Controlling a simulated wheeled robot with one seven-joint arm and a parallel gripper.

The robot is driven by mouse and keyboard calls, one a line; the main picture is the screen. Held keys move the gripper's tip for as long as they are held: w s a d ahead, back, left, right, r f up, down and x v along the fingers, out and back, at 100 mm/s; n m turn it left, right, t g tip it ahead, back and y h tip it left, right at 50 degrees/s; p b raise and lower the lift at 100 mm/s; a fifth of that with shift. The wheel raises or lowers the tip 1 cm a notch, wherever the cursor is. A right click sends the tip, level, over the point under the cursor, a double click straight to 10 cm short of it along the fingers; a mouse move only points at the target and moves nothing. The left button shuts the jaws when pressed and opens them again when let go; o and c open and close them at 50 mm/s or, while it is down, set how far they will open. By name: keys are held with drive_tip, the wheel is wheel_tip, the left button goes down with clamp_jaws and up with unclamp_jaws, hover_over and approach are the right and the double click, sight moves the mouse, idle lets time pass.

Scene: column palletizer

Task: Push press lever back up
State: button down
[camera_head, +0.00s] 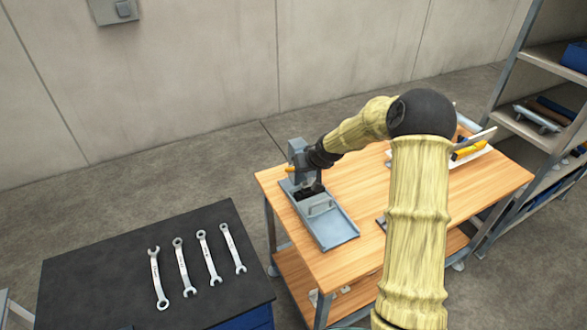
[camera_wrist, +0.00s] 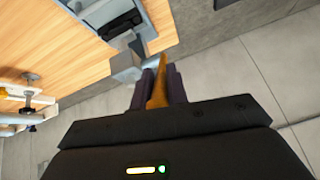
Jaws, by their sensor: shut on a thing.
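The press (camera_head: 300,157) is a small grey upright machine at the far left corner of the wooden workbench (camera_head: 375,205). Its grey block (camera_wrist: 126,64) also shows in the wrist view. The press lever (camera_wrist: 157,90) is an orange-brown bar lying between my two dark fingers. My gripper (camera_wrist: 158,76) is shut on this lever, beside the press block. In the head view the lever's orange end (camera_head: 289,169) sticks out left of the press. My wrist covers part of the press there, and the fingers are hard to make out.
A grey tray (camera_head: 338,230) with a handle lies in front of the press. A dark cabinet top (camera_head: 120,265) with several wrenches stands at left. A white holder with yellow-handled tools (camera_head: 468,150) is at the bench's right. Shelving (camera_head: 540,135) stands at far right.

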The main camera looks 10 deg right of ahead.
drive_tip(key=shift+w+r, duration=0.2)
drive_tip(key=shift+r, duration=0.1)
drive_tip(key=c, duration=1.4)
unclamp_jaws()
drive_tip(key=shift+f, duration=0.1)
drive_tip(key=b+v, duration=0.3)
drive_tip(key=v, duration=1.4)
drive_tip(key=shift+d+r+b, duration=0.1)
drive_tip(key=shift+r+b, duration=0.2)
drive_tip(key=shift+b, duration=0.05)
drive_tip(key=s+a+f+g+h, duration=0.1)
drive_tip(key=s+f, duration=0.2)
drive_tip(key=s, duration=0.5)
drive_tip(key=s+f+m+g, duration=0.1)
drive_tip(key=s+f, duration=0.3)
drive_tip(key=s, duration=0.4)
drive_tip(key=s+a+f+g+h+b, duration=0.1)
drive_tip(key=s+f, duration=0.3)
drive_tip(key=s, duration=0.4)
drive_tip(key=shift+s+a+f+g+h, duration=0.2)
drive_tip(key=shift+a+g+h, duration=0.15)
drive_tip(key=shift+g, duration=0.15)
